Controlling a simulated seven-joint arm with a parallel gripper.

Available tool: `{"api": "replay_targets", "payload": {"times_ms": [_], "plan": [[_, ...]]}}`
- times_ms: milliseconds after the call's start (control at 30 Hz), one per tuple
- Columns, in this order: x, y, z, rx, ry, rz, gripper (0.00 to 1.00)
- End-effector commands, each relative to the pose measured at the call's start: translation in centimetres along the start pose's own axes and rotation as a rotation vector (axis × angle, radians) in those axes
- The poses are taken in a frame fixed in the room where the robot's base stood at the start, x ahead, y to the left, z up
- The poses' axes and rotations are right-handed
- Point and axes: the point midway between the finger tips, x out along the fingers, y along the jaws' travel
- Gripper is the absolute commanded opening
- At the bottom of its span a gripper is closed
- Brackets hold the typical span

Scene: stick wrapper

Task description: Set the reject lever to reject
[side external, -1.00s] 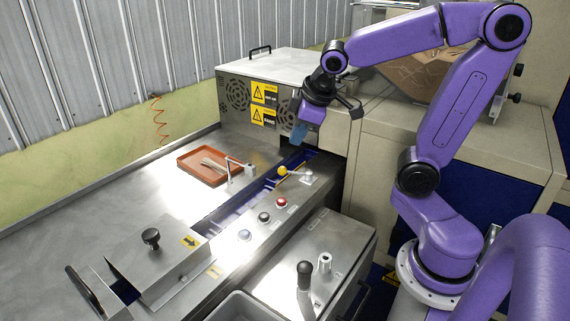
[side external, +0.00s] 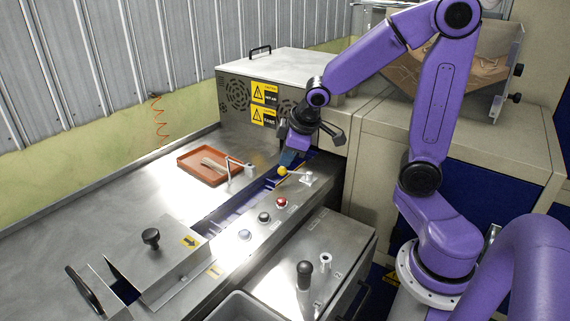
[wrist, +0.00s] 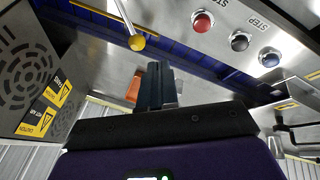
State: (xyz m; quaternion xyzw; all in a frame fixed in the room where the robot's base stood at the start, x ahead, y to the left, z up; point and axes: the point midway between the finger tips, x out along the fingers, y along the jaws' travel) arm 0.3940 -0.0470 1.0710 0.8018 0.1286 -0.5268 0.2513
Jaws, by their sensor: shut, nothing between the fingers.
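A lever with a yellow ball knob (side external: 283,171) stands on the metal panel beside the blue channel; I take it as the reject lever, but I cannot read its label. In the wrist view the knob (wrist: 136,43) sits at the end of a thin metal rod, just ahead of and slightly left of my fingertips. My gripper (side external: 288,160) is shut and empty, pointing down just above and behind the knob. Its dark fingers (wrist: 153,70) show pressed together in the wrist view. A small gap seems to remain between fingers and knob; contact cannot be told.
Red (side external: 281,202), black (side external: 264,217) and pale blue (side external: 244,235) buttons line the panel in front of the lever. An orange tray (side external: 196,177) lies on the left table. A vented box (side external: 236,95) stands behind. A black-handled lever (side external: 305,272) stands on the front box.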

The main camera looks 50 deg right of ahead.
Motion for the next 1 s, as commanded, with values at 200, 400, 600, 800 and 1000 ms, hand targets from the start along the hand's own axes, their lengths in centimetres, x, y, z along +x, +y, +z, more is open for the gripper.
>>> {"api": "replay_targets", "payload": {"times_ms": [200, 400, 600, 800, 1000], "plan": [[2.8, 0.5, 0.3, 0.003, -0.005, 0.000, 0.00], [4.5, 1.6, 0.7, 0.002, -0.002, 0.000, 0.00], [5.2, 2.1, 0.8, 0.001, 0.000, 0.000, 0.00], [5.3, 2.1, 0.9, 0.001, 0.000, 0.000, 0.00], [5.3, 2.1, 0.9, 0.002, 0.000, 0.001, 0.00]]}}
